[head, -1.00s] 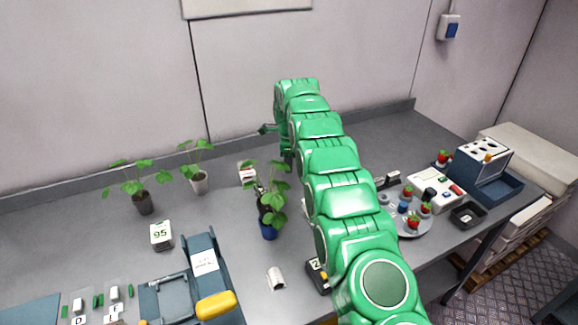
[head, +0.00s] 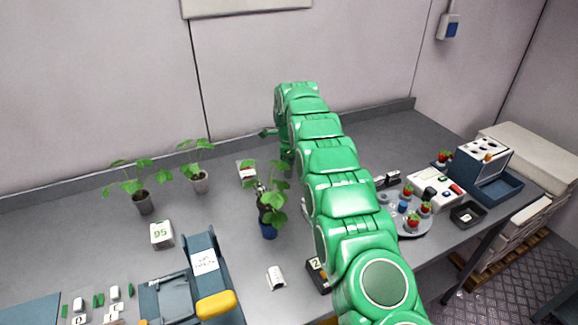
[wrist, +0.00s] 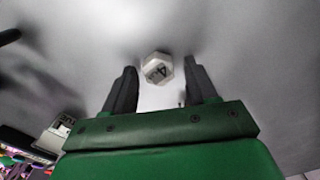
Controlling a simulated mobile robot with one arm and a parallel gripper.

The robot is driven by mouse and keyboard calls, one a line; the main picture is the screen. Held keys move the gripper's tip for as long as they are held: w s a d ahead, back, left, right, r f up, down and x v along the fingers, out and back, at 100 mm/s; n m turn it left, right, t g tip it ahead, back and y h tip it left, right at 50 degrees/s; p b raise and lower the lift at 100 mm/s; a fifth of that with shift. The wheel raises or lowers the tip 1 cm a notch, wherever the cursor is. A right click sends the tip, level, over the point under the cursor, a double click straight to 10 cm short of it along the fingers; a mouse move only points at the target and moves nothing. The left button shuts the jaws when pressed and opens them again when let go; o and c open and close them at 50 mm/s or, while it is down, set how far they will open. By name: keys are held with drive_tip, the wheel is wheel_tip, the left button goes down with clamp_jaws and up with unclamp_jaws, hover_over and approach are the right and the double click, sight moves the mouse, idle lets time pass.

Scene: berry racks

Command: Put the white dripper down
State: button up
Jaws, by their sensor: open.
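In the wrist view a small white hexagonal piece marked 4 (wrist: 157,68), which looks like the white dripper, sits against the grey surface. My gripper (wrist: 160,75) is open, with one dark finger on each side of the piece and a visible gap to each. A paler white patch shows between the fingers below the piece; I cannot tell whether it is part of it. In the head view my green arm reaches toward the back of the bench and hides the piece and most of my gripper.
A plant in a blue pot (head: 268,229) stands left of my arm, with a white half-round piece (head: 276,278) in front. Two more potted plants (head: 144,203) (head: 200,182) and a block marked 95 (head: 161,235) stand further left. A round plate (head: 412,231) with strawberries is at right.

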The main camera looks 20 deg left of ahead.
drive_tip(key=shift+r, duration=0.1)
drive_tip(key=shift+r, duration=3.75)
drive_tip(key=shift+r, duration=0.1)
